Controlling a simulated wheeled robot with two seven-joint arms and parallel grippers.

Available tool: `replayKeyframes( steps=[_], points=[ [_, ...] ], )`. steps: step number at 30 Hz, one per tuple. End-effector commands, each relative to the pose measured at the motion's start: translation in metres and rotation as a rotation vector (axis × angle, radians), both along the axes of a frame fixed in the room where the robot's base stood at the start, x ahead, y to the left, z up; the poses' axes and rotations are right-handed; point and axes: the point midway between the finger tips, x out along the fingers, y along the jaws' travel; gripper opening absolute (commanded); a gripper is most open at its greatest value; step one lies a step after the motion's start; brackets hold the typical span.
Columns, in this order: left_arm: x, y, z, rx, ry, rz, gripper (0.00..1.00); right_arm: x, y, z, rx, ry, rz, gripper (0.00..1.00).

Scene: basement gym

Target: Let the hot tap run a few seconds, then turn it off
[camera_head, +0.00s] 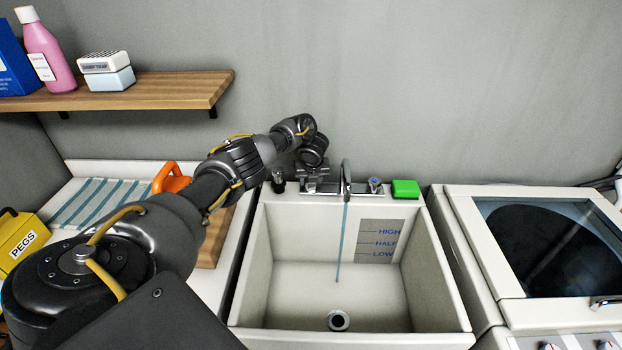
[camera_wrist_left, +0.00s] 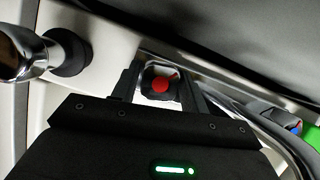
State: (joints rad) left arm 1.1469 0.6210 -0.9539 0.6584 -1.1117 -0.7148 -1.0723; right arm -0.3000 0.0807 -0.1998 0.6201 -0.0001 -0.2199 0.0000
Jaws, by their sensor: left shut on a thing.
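The hot tap handle, marked with a red dot (camera_wrist_left: 160,83), sits between the fingers of my left gripper (camera_head: 314,184) in the left wrist view. The left gripper is shut on this handle, and in the head view its body hides most of the handle. The chrome spout (camera_head: 347,178) stands just right of the gripper. A thin blue stream of water (camera_head: 342,235) runs from the spout down into the white sink (camera_head: 258,262). The cold tap handle (camera_head: 375,185), with a blue dot, stands right of the spout and is untouched. My right gripper is not in view.
A green sponge-like block (camera_head: 405,189) lies on the sink's back rim. A dark knob with a chrome end (camera_wrist_left: 65,55) stands left of the hot handle. A washer (camera_head: 500,290) is right of the sink. A wooden shelf (camera_head: 180,88) is on the wall at left.

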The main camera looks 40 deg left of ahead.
Motion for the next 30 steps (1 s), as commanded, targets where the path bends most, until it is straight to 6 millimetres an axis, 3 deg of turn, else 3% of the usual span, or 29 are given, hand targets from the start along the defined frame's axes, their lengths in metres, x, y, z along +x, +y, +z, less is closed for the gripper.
replayKeyframes(
  steps=[8,15,30],
  points=[
    [0.001,-0.001,-0.001,-0.001,-0.001,0.261,0.21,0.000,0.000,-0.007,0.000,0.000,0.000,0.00],
    [0.001,0.000,-0.003,0.000,-0.002,0.448,0.21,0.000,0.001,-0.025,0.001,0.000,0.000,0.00],
    [0.000,0.001,0.000,0.001,-0.001,0.634,0.21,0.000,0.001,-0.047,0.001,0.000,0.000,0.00]
  ],
)
